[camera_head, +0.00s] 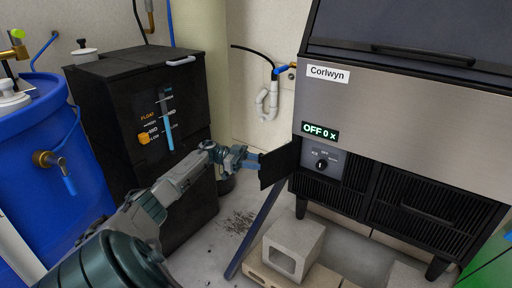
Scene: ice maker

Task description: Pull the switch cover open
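The ice maker (420,122) labelled Corlwyn stands at the right on dark legs. The dark switch cover (279,166) stands swung out to the left of the panel. My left gripper (255,161) is at the cover's outer left edge, with its fingertips meeting or overlapping it. The fingers are too small to tell whether they grip the cover. My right gripper is not in view.
A black tank (130,120) with a float gauge stands behind my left arm. A blue barrel (55,150) with a tap is at the far left. Concrete blocks (293,243) and a slanted blue bar (255,225) lie in front of the ice maker.

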